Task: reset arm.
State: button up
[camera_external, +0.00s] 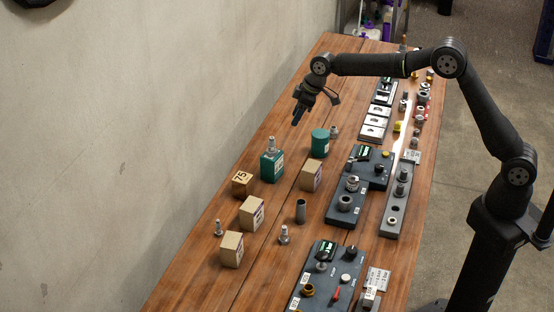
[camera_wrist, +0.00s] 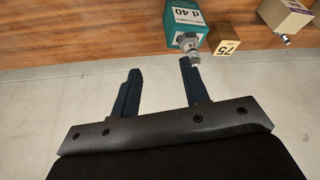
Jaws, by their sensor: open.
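My gripper (camera_external: 298,115) hangs above the far left side of the wooden table, near the wall. In the wrist view my gripper (camera_wrist: 158,85) has its two dark fingers apart with nothing between them. Below it in the outside view stands a green box (camera_external: 271,167) with a metal fitting (camera_external: 271,146) on top. The same green box (camera_wrist: 186,20) shows in the wrist view beyond the fingers, with its fitting (camera_wrist: 189,45) close to the right fingertip in the picture; I cannot tell the true gap.
Dark fixture panels (camera_external: 347,202) and a grey rack (camera_external: 393,215) line the right side. The wall (camera_external: 150,120) is close on the left.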

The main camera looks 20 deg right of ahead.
jog(key=s+a+f, duration=0.8)
jog(key=f, duration=0.1)
jog(key=s+a+f, duration=0.4)
jog(key=shift+s+a+f, duration=0.25)
jog(key=shift+a+f, duration=0.1)
jog(key=shift+a, duration=0.05)
jog(key=f, duration=0.2)
jog(key=a, duration=0.1)
jog(key=shift+s+f, duration=0.25)
jog(key=shift+f, duration=0.6)
